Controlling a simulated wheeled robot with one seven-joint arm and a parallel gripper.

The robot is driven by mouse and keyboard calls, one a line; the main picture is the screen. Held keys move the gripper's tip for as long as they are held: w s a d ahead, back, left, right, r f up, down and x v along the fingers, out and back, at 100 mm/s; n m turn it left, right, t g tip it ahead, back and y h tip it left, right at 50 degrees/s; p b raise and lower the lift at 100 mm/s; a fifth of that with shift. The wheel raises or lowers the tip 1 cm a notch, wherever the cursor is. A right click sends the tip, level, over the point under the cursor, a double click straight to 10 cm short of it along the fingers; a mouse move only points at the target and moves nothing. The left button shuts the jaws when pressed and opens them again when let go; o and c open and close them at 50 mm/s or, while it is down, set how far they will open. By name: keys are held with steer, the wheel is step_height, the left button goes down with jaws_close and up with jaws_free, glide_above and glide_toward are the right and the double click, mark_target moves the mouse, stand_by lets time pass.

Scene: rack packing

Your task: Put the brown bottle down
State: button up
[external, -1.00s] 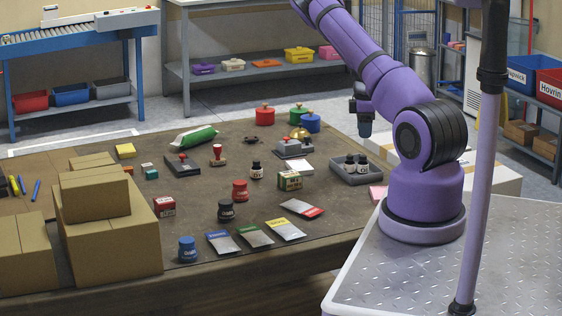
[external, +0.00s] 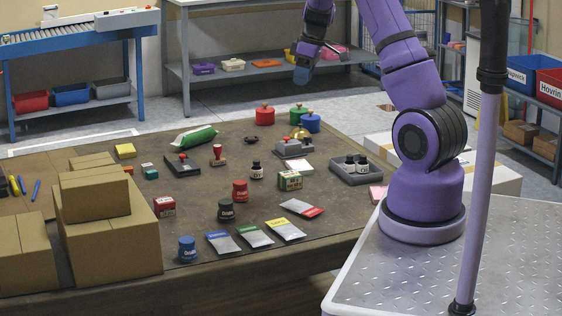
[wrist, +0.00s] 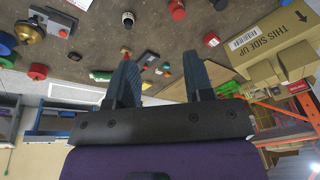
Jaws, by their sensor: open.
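Another bottle (external: 256,171) stands alone mid-table; a small dark bottle (wrist: 128,19) shows at the top of the wrist view. My gripper (external: 303,76) is raised beyond the table's far side, clear of all bottles. In the wrist view my gripper (wrist: 161,78) has its two fingers apart with nothing between them.
The table (external: 120,200) holds ink jars, packets, stamps, a brass bell (external: 300,133) and coloured round-lidded pots (external: 265,115). Cardboard boxes (external: 105,235) are stacked at the left front. A shelf bench (external: 262,75) stands behind. Some bare tabletop lies between the items.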

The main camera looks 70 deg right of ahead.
steer(key=s+a+r, duration=0.1)
steer(key=a+r, duration=0.4)
steer(key=a, duration=0.4)
steer(key=s+a+r+t, duration=0.1)
steer(key=a+r, duration=0.5)
steer(key=a, duration=0.2)
steer(key=s+a+r, duration=0.2)
steer(key=a+r, duration=0.3)
steer(key=a, duration=0.4)
steer(key=s+a+r+m+t+h, duration=0.1)
steer(key=s+a+r, duration=0.2)
steer(key=s+a, duration=1.2)
steer(key=shift+s+t, duration=0.4)
steer(key=shift+s, duration=0.25)
stand_by(3.2)
